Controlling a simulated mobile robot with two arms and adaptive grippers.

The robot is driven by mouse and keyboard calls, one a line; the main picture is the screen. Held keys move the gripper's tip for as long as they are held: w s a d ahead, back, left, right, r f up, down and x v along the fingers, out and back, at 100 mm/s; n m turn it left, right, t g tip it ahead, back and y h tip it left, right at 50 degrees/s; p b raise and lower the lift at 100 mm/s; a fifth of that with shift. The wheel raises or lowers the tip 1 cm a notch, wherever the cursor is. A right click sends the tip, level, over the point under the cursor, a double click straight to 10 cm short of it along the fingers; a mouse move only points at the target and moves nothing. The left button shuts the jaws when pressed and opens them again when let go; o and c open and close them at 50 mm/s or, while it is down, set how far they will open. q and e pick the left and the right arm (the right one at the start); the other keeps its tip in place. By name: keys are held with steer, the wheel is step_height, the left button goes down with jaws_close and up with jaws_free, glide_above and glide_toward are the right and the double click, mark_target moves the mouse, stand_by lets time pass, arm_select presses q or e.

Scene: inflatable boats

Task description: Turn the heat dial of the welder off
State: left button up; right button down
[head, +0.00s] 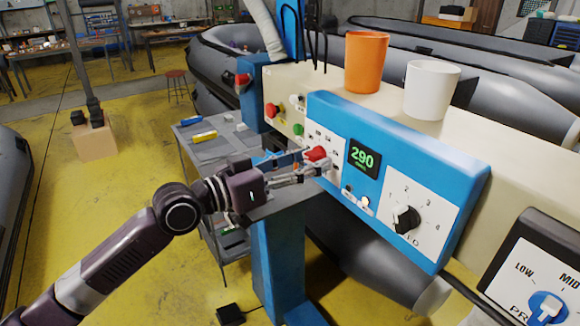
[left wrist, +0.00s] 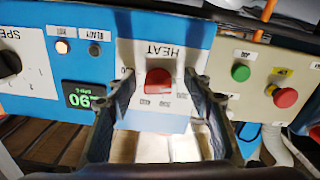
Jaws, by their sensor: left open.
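The welder's blue panel (head: 335,110) has a red heat dial (head: 316,153) at its left end, beside a green display (head: 363,158) reading 290. The red heat dial (left wrist: 158,80) also shows in the left wrist view, under an upside-down HEAT label (left wrist: 162,51). My left gripper (head: 308,164) is at the dial. Its two fingers are spread, one on each side of the red knob, with gaps visible between fingers and knob in the wrist view. I cannot tell how deep the fingertips reach. My right gripper is in neither view.
A black speed dial (head: 406,219) sits farther right on the panel. Green (left wrist: 240,73) and red (left wrist: 286,97) buttons are on the beige housing nearby. An orange cup (head: 367,62) and a white cup (head: 431,90) stand on top of the machine. A grey cart (head: 205,150) stands behind my left arm.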

arm_select(q)
steer(key=v, duration=1.1)
steer(key=shift+s+a, duration=0.15)
steer(key=shift+a, duration=0.15)
